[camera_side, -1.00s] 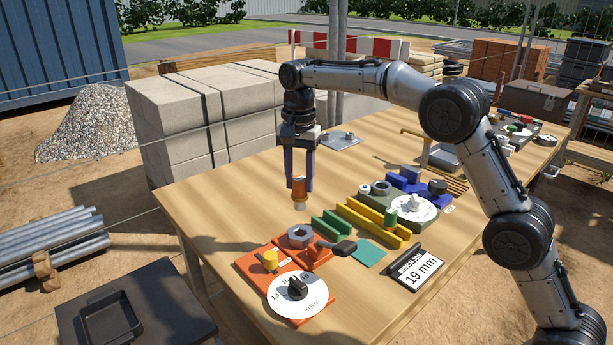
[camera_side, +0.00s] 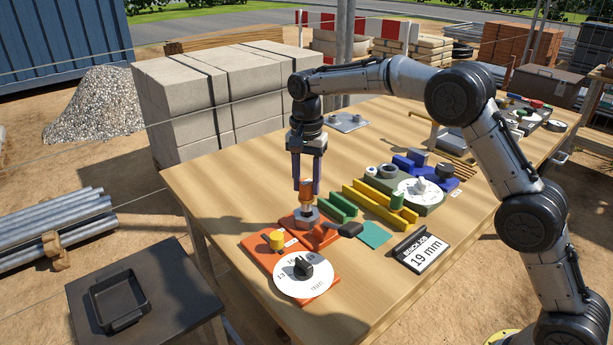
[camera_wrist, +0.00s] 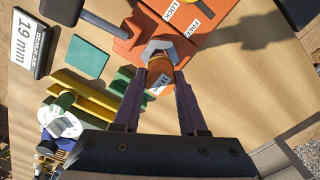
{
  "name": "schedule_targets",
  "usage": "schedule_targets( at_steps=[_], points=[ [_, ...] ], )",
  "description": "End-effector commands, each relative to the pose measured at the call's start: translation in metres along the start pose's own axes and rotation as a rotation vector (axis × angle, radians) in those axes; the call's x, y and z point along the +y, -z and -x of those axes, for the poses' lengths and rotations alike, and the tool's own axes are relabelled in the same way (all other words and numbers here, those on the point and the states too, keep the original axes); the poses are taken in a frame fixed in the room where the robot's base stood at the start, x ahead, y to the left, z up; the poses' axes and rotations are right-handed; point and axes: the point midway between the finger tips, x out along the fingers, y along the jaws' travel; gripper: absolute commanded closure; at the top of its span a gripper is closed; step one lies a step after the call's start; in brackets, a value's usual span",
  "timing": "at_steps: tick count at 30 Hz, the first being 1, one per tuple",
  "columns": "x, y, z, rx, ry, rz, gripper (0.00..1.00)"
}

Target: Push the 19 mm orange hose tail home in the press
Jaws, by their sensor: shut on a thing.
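My gripper (camera_side: 306,189) points straight down, shut on the orange hose tail (camera_side: 306,196). The tail is upright, with a paler lower end. It stands over the grey hex socket (camera_side: 304,216) of the orange press (camera_side: 322,291); its lower end meets the socket, but I cannot tell how deep it sits. In the wrist view the tail (camera_wrist: 159,82) shows a "19" label between the fingers, against the grey socket (camera_wrist: 181,48).
A "19 mm" sign (camera_side: 422,253) stands to the right of the press. Green blocks (camera_side: 338,208), yellow rails (camera_side: 372,208) and a green press (camera_side: 432,207) with its own dial lie behind. A teal pad (camera_side: 375,235) lies flat. The table left of the press is clear.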

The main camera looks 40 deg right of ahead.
Motion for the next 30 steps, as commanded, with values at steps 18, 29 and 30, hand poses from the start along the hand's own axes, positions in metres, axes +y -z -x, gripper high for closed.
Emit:
schedule_targets(
  at_steps=[18, 29, 30],
  points=[
    [0.0, 0.0, -0.007, -0.001, -0.002, 0.0, 1.0],
    [0.0, 0.0, -0.022, 0.0, -0.001, 0.0, 1.0],
    [0.0, 0.0, -0.024, 0.0, 0.0, 0.0, 1.0]
  ],
)
